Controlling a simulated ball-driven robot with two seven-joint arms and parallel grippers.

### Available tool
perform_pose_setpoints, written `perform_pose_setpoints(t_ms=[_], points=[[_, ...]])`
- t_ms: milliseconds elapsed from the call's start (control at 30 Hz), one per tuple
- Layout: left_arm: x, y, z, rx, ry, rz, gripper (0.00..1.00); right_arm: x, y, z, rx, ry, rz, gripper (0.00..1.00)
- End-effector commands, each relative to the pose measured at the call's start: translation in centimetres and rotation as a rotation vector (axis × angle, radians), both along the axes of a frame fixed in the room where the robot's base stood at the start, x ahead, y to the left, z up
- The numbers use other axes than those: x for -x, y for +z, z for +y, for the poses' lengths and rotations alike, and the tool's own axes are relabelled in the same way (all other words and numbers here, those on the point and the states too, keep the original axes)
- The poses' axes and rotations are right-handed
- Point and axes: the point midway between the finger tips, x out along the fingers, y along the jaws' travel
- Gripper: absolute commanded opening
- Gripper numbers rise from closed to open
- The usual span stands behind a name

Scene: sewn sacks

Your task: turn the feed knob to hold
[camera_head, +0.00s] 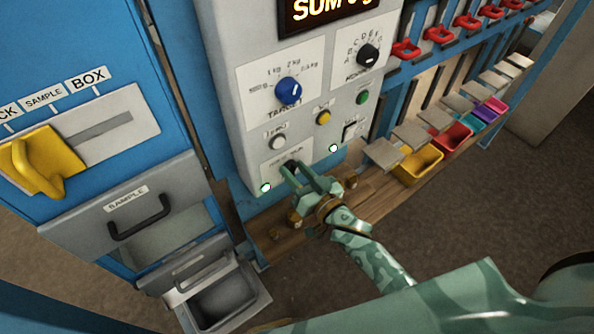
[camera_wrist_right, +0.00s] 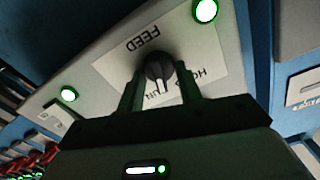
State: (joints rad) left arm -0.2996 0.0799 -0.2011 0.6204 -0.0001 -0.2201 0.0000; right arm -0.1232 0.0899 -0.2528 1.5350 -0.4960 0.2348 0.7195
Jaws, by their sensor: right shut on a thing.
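The feed knob (camera_wrist_right: 160,72) is a small black dial on a white plate lettered FEED, seen upside down in the right wrist view. Its pale pointer mark faces down in that view, between the HOLD lettering (camera_wrist_right: 208,75) and the partly hidden RUN lettering (camera_wrist_right: 155,97). In the head view the knob (camera_head: 291,165) sits low on the grey control panel, partly covered by my fingers. My right gripper (camera_head: 297,176) reaches it from the lower right. It is shut on the knob, with one finger on each side. My left gripper is not in view.
Two lit white-green lamps (camera_head: 266,188) (camera_head: 333,148) flank the feed plate. A blue target knob (camera_head: 288,90), a black knob (camera_head: 368,54) and small buttons are above. A wooden shelf (camera_head: 290,235) runs below. Coloured bins (camera_head: 418,163) stand to the right, and a yellow handle (camera_head: 45,160) at left.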

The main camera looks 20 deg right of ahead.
Motion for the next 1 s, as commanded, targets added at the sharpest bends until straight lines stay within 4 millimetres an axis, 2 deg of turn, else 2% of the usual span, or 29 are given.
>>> perform_pose_setpoints(t_ms=[600, 1000], points=[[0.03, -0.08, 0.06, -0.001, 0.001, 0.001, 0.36, 0.11, -0.07, 0.30, 0.528, 0.000, -0.190, 0.13], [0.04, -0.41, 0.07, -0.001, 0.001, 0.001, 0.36, 0.16, -0.12, 0.39, 0.736, 0.000, -0.266, 0.13]])
